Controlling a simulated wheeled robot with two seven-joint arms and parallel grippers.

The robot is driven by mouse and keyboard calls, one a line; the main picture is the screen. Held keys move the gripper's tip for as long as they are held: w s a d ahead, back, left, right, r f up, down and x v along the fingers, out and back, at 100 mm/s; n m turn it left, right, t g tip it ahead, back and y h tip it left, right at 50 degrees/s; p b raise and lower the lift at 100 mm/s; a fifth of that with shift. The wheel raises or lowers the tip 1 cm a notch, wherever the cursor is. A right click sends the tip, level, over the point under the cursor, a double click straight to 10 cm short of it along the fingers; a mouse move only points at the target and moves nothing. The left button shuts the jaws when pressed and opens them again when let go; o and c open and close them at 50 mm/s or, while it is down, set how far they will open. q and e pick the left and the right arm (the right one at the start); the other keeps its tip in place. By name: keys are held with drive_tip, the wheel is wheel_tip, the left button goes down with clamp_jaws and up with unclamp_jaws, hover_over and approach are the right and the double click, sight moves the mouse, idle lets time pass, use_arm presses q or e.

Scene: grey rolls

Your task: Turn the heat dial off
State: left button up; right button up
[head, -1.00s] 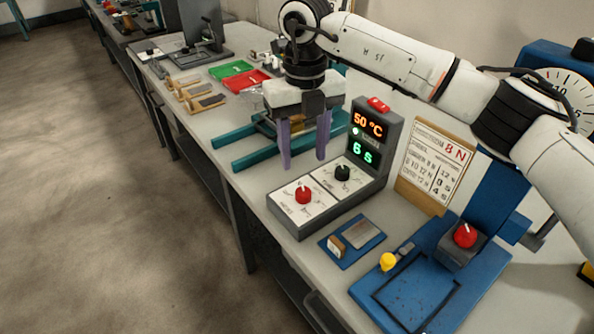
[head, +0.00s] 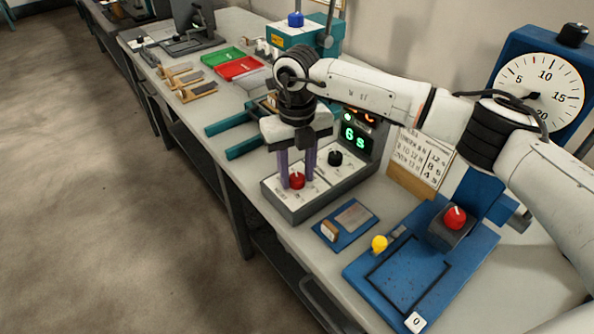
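The control box (head: 296,211) is grey with white panels and an upright display (head: 354,136). The display shows a green "6 s"; the reading above it is mostly hidden behind my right arm. A red dial (head: 297,181) sits on the left panel and a black dial (head: 335,158) on the right panel; their labels are too small to read. My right gripper (head: 297,178) points down with its purple fingers apart, one at each side of the red dial. I cannot tell whether the fingers touch it. My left gripper is not in view.
A blue plate with a card (head: 345,223) lies in front of the box. A blue press-like device (head: 445,270) with a red knob (head: 455,217) and a yellow knob (head: 379,243) stands at the right. A sign (head: 416,160) and a round gauge (head: 540,95) are behind. Green and red trays (head: 241,68) lie farther back.

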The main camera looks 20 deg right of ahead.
drive_tip(key=c, duration=0.7)
